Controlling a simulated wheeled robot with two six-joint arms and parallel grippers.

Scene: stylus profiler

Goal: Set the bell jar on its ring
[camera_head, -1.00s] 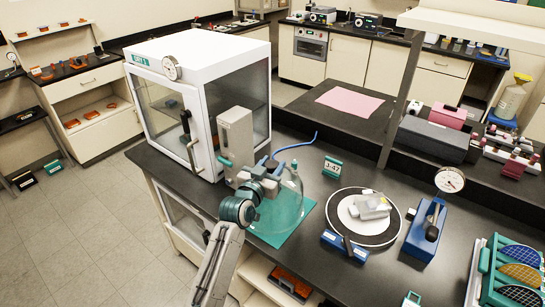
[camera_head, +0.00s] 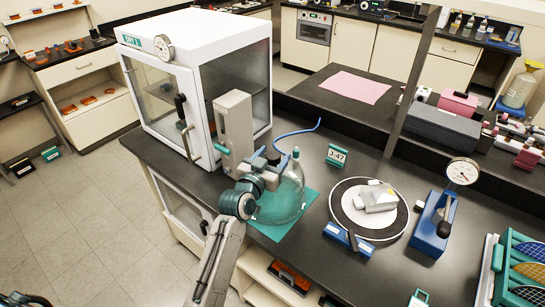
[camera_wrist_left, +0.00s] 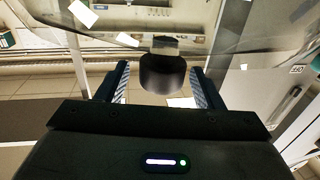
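The clear glass bell jar (camera_head: 285,205) stands upright on a teal mat (camera_head: 262,228) near the front edge of the dark bench. My left gripper (camera_head: 282,163) is at the jar's top. In the left wrist view, the jar's dark knob (camera_wrist_left: 164,74) is between the two fingers of my left gripper (camera_wrist_left: 162,86). The fingers are open, with a small gap on each side of the knob. The black ring (camera_head: 343,222) lies flat to the right of the mat, around a white plate that carries a pale sample block (camera_head: 378,197).
A white dry cabinet (camera_head: 240,95) and a grey upright unit (camera_head: 233,127) stand close behind and left of the jar. A small sign (camera_head: 336,156), a blue dial-gauge stand (camera_head: 433,222) and a blue block (camera_head: 347,238) stand around the ring. A teal wafer rack (camera_head: 505,270) is at right.

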